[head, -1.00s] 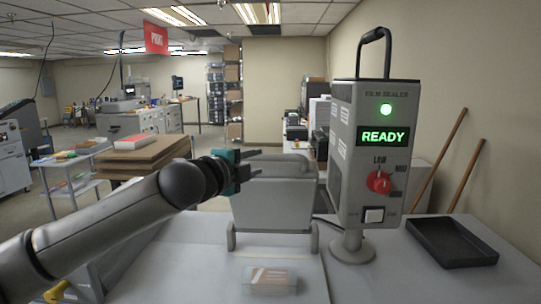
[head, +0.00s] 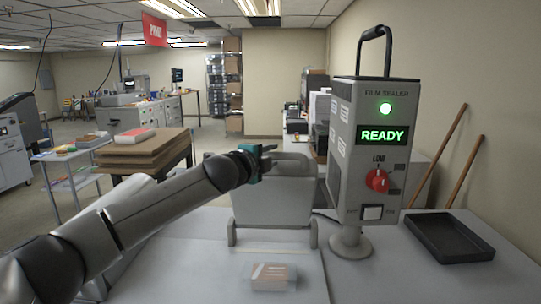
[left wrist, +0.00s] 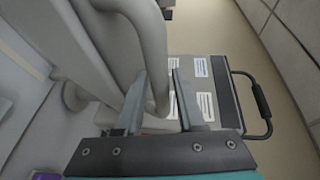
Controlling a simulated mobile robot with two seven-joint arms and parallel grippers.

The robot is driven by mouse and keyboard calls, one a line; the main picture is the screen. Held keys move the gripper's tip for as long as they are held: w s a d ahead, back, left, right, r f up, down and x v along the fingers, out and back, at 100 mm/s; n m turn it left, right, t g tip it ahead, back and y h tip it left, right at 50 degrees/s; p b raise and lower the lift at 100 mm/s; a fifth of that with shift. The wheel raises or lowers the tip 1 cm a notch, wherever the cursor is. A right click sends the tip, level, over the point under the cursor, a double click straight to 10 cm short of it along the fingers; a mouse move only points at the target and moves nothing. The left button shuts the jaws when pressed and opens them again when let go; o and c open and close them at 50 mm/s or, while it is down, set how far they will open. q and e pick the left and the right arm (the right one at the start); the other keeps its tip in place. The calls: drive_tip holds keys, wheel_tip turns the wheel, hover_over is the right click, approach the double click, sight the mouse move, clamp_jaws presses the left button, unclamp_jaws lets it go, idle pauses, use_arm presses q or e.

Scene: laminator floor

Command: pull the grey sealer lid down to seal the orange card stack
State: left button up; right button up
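The grey sealer lid (head: 275,200) stands raised at the back of the sealer on the table. The orange card stack (head: 270,276) lies in front of it under clear film. My left gripper (head: 273,149) is at the lid's upper edge. In the left wrist view the fingers of my left gripper (left wrist: 160,88) are apart. A rounded grey bar of the lid (left wrist: 151,40) runs down between them, with a gap to the right finger. Whether the left finger touches it, I cannot tell. My right gripper is in neither view.
The film sealer control box (head: 372,150), with a green light and READY display, stands right of the lid. A black tray (head: 448,238) lies at the far right. The table around the card stack (head: 200,270) is clear. Stacked brown boards (head: 150,152) stand behind my left arm.

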use_arm(q)
clamp_jaws()
idle(0.3)
idle(1.2)
